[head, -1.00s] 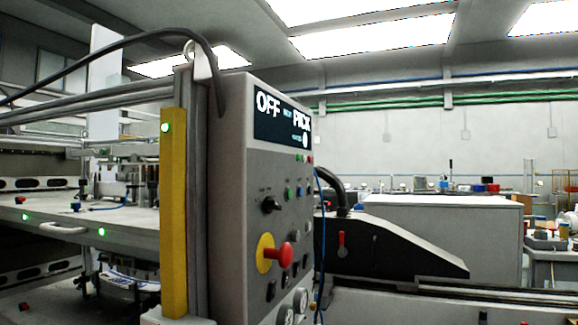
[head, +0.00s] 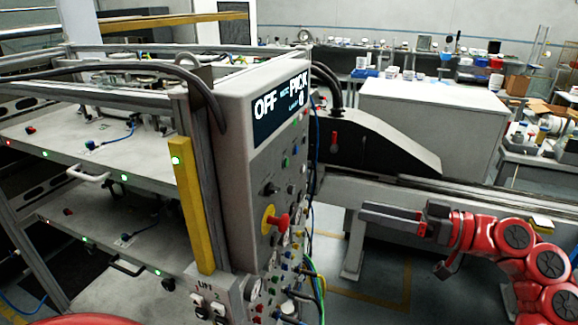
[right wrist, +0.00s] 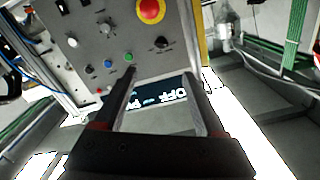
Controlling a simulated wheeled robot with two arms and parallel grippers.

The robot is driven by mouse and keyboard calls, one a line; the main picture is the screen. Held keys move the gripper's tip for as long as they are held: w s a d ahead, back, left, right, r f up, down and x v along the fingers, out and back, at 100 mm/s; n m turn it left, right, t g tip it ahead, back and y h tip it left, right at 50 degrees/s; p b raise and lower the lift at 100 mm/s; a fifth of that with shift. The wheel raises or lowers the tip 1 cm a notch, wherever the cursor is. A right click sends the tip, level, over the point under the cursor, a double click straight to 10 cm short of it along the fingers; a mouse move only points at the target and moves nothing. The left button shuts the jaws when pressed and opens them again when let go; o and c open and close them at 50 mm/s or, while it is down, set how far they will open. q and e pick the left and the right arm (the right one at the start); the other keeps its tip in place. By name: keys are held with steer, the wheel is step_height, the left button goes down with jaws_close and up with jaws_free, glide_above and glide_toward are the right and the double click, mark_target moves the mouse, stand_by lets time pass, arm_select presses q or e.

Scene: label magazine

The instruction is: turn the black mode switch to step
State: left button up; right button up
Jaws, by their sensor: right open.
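The black mode switch (head: 272,188) sits on the front of the grey control panel (head: 232,110), below the display and above the red emergency stop. Its pointer direction and labels are too small to read. In the right wrist view, which is upside down, a black knob (right wrist: 161,42) shows beside the red and yellow stop button (right wrist: 151,10). My right gripper (head: 364,213) is open and empty, to the right of the panel and apart from it, fingers pointing left. Its two fingers also show in the right wrist view (right wrist: 160,76). My left gripper is out of view.
The display (head: 281,105) reads OFF and PICK. The red stop button (head: 279,221) sticks out below the switch. Cables (head: 313,268) hang along the panel's right side. A yellow post (head: 192,205) stands left of the panel. A dark sloped housing (head: 375,150) lies behind.

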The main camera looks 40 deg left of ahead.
mark_target(278, 191)
steer(key=p+x, duration=0.2)
steer(key=x, duration=0.6)
steer(key=p+x, duration=0.3)
steer(key=x, duration=0.6)
steer(key=shift+s+a, duration=0.15)
steer(key=shift+s, duration=0.1)
jaws_close()
